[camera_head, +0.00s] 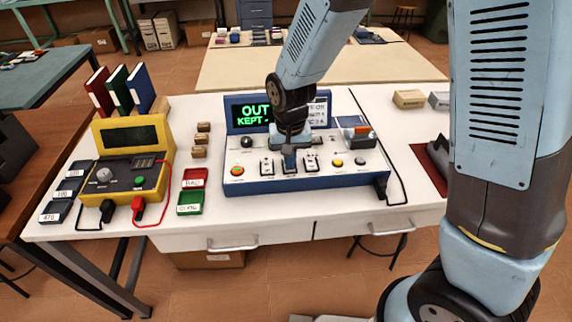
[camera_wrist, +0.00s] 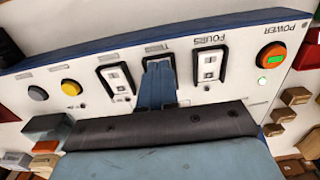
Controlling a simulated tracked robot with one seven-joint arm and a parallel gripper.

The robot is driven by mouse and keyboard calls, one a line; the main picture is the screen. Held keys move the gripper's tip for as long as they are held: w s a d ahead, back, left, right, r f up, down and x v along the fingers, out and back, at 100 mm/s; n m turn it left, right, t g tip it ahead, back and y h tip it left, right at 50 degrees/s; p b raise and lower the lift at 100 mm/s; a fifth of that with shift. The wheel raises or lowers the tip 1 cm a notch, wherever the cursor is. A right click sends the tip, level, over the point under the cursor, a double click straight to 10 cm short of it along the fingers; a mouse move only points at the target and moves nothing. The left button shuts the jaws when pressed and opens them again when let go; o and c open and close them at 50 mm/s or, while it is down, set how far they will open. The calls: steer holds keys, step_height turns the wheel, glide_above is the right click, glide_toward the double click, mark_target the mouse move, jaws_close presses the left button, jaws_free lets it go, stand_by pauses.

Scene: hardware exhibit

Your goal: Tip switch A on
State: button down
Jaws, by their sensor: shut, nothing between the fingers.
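The blue-edged console (camera_head: 300,180) stands on the white table, with a row of rocker switches on its white panel. The left switch (camera_head: 267,166) and right switch (camera_head: 311,164) show; my gripper (camera_head: 289,165) covers the middle one. In the wrist view the panel is upside down: the switch marked FOURS (camera_wrist: 208,66) and the far switch (camera_wrist: 117,79) flank my gripper (camera_wrist: 158,72). My gripper is shut and empty, its tips over the middle switch; contact cannot be told. No label A is readable.
An orange power button (camera_wrist: 271,55) with a green light sits at one panel end. A yellow meter (camera_head: 130,170) and red and green trays (camera_head: 190,202) stand left. The console's screen (camera_head: 250,113) shows green text, partly hidden by my arm. A black cable runs along the right.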

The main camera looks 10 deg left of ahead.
steer(key=shift+f, duration=0.2)
stand_by(0.3)
steer(key=shift+r, duration=3.5)
